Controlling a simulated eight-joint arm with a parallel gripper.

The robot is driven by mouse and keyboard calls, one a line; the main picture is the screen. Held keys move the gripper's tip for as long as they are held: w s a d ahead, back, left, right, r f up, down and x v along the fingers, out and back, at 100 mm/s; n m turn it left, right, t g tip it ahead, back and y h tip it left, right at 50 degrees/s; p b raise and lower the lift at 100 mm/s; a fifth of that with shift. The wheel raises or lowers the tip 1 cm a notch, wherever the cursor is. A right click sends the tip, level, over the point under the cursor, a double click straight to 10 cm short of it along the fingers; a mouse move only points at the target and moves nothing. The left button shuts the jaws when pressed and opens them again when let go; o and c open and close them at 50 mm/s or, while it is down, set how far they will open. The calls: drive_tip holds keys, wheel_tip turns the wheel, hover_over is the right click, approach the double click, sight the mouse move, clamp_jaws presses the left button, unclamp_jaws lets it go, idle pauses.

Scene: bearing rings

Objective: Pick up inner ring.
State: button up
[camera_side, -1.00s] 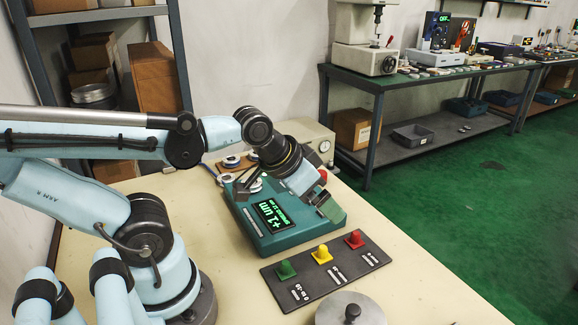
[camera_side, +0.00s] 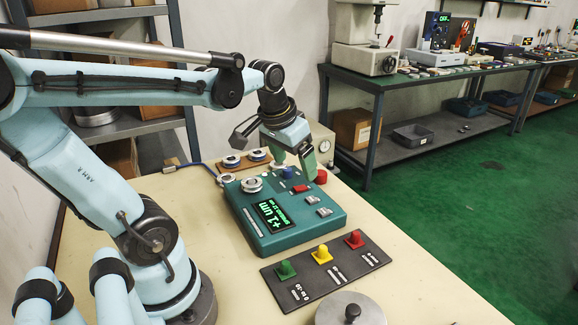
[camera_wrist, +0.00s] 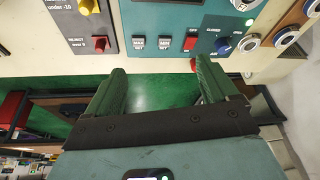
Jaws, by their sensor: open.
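Several metal rings show around the teal gauge box (camera_side: 285,235). One ring (camera_side: 251,184) lies on the box's left top, and another ring (camera_side: 225,179) is beside its left edge. Two rings with dark blue centres, a left one (camera_side: 231,161) and a right one (camera_side: 257,155), lie on a brown board behind the box. I cannot tell which is the inner ring. My gripper (camera_side: 302,160) is above the back of the box, open and empty. In the wrist view its green fingers (camera_wrist: 160,70) are spread, with rings (camera_wrist: 248,42) beyond them at the upper right.
A red knob (camera_side: 320,177) stands at the box's back right. A dark panel (camera_side: 326,270) with green, yellow and red knobs lies in front. A round metal lid (camera_side: 349,310) is at the front edge. The right side of the table is clear.

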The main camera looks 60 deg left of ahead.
sight(252, 180)
drive_tip(key=s+a+n+g+h, duration=0.1)
drive_tip(key=s+a+n+g, duration=0.3)
drive_tip(key=a, duration=1)
drive_tip(key=shift+s+a+f, duration=0.1)
drive_tip(key=shift+a+f, duration=0.05)
drive_tip(key=shift+f, duration=5.4)
drive_tip(key=c, duration=1.4)
drive_tip(key=shift+r, duration=0.15)
